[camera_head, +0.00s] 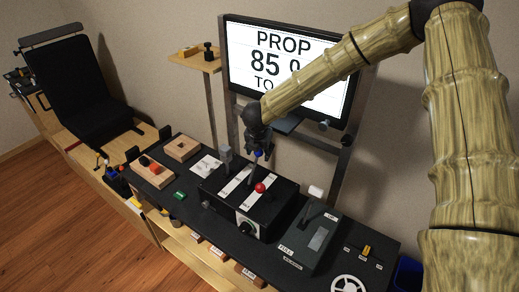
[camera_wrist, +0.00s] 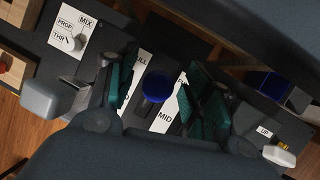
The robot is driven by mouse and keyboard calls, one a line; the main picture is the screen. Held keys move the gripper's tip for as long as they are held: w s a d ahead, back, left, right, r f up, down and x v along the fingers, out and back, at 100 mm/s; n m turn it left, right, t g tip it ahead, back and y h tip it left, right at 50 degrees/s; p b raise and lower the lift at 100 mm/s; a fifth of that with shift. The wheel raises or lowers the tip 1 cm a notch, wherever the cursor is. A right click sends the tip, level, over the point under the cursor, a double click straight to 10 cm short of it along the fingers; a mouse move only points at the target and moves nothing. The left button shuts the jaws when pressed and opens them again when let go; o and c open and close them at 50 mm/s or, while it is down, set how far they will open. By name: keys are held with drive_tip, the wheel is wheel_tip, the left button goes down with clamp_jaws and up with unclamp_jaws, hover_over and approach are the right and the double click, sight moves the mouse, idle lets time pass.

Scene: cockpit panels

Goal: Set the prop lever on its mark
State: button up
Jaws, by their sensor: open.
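The prop lever has a round blue knob (camera_wrist: 157,85), seen from above in the wrist view. It also shows as a small blue spot (camera_head: 258,154) below my gripper in the head view. My gripper (camera_wrist: 158,96) is open, with a teal-padded finger on each side of the knob and gaps visible. In the head view my gripper (camera_head: 257,146) hangs above the black lever box (camera_head: 273,211). White scale strips (camera_wrist: 163,118) with "MID" and a partly hidden "…LL" lie beneath the knob. The screen (camera_head: 291,60) reads "PROP 85", the rest partly covered by my arm.
A grey-topped lever (camera_head: 225,152) stands left of the blue knob and a red-knobbed lever (camera_head: 260,188) stands nearer the front. A white-topped lever (camera_head: 316,191) rises from the grey unit at right. A wooden block with an orange ball (camera_head: 149,168) lies at left.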

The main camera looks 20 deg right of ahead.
clamp_jaws()
drive_tip(key=shift+s+a+b, duration=0.1)
drive_tip(key=shift+a+b, duration=0.05)
drive_tip(key=shift+b, duration=0.45)
drive_tip(key=a+b, duration=0.1)
drive_tip(key=b, duration=0.2)
drive_tip(key=shift+s+t+h, duration=0.35)
drive_tip(key=shift+t+h, duration=0.05)
drive_tip(key=s+a+r+t+h+b, duration=0.1)
drive_tip(key=s+a+t+h+b, duration=0.1)
drive_tip(key=b, duration=0.7)
drive_tip(key=shift+s+a+r+b, duration=0.4)
drive_tip(key=shift+s+a, duration=0.45)
drive_tip(key=shift+a, duration=0.4)
unclamp_jaws()
